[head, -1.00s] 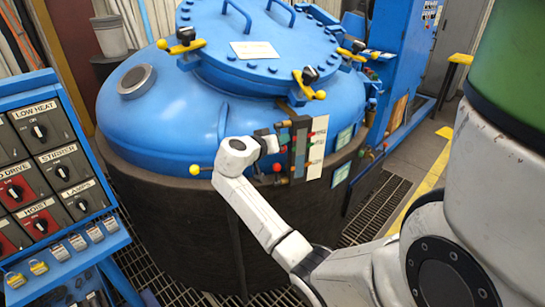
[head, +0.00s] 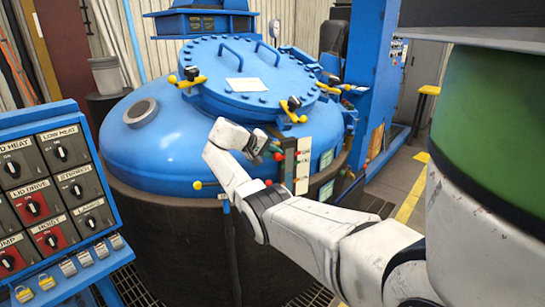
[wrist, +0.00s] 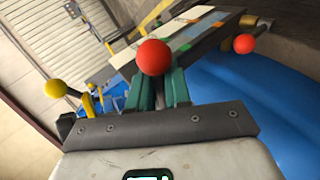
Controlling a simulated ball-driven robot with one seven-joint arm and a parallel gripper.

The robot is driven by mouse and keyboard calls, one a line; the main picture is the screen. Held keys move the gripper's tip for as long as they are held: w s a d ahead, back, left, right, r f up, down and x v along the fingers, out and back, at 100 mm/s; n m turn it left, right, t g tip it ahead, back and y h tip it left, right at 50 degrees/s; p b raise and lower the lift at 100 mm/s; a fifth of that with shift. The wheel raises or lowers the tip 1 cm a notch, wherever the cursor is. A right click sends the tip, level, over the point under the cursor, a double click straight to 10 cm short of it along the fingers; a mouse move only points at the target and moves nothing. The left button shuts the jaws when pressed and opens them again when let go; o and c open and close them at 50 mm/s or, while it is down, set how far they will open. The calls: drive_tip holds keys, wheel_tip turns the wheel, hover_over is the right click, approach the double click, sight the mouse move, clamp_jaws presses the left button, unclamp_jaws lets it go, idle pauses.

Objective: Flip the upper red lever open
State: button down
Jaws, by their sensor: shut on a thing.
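The upper red lever ends in a round red knob (head: 278,156) beside the narrow control panel on the blue furnace. In the wrist view this knob (wrist: 154,57) sits at the tips of my gripper's green fingers. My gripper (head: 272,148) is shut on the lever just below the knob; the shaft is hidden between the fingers. A second red knob (wrist: 245,43) is apart from my gripper, to the right in the wrist view.
The panel's white plate (head: 302,165) stands close to my gripper. The furnace lid (head: 250,70) carries several yellow-handled clamps. A yellow ball knob (head: 197,185) sticks out at the furnace's left. A blue switch box (head: 55,190) stands at the left.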

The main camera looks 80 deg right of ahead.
drive_tip(key=shift+r+n+g+y, duration=0.3)
drive_tip(key=shift+n+y, duration=0.2)
drive_tip(key=shift+r, duration=0.1)
drive_tip(key=c, duration=1.2)
unclamp_jaws()
drive_tip(key=shift+c, duration=0.2)
drive_tip(key=shift+w, duration=0.1)
drive_tip(key=b+v, duration=0.2)
drive_tip(key=v, duration=0.8)
drive_tip(key=shift+w+r, duration=0.2)
drive_tip(key=shift+a+f, duration=0.1)
